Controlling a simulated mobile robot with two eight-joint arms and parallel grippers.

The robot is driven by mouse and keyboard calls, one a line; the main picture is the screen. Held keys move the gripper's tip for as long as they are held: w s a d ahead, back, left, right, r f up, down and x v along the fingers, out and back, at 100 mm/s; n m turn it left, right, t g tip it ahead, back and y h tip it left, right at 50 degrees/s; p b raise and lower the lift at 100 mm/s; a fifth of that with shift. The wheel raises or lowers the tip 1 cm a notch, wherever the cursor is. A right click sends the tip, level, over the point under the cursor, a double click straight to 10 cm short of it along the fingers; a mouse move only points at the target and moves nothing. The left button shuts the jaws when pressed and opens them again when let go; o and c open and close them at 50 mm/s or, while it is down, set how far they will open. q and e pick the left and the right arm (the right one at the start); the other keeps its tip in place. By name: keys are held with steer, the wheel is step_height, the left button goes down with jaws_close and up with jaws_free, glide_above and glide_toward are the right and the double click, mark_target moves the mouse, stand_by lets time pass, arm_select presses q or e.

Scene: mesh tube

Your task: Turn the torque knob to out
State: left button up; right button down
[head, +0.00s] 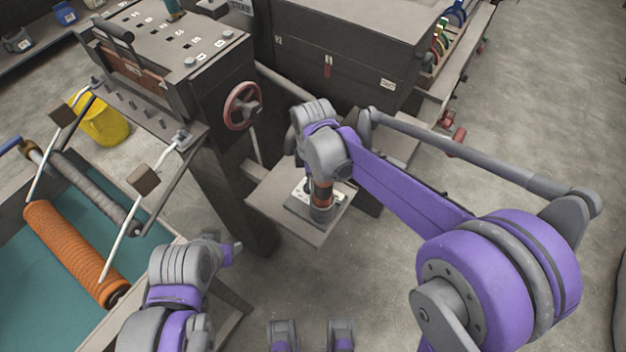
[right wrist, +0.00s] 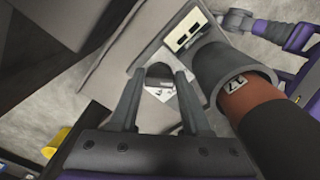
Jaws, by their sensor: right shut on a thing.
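A small grey device (head: 330,211) sits on a square stand plate (head: 262,199), with a brown upright cylinder (head: 322,190) on it. The knob's pointer setting is not readable. In the head view my right arm hides the knob and fingers. My left gripper (head: 232,252) is low at left, away from the device; its jaws are unclear.
A machine with a red handwheel (head: 242,106) stands left of the device. An orange mesh roll (head: 72,252) lies at the left, with a yellow bucket (head: 101,121) behind. A large dark box (head: 340,50) stands at the back. Open floor lies at right.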

steer(key=shift+n, duration=0.6)
steer(key=shift+c, duration=1.8)
jaws_free()
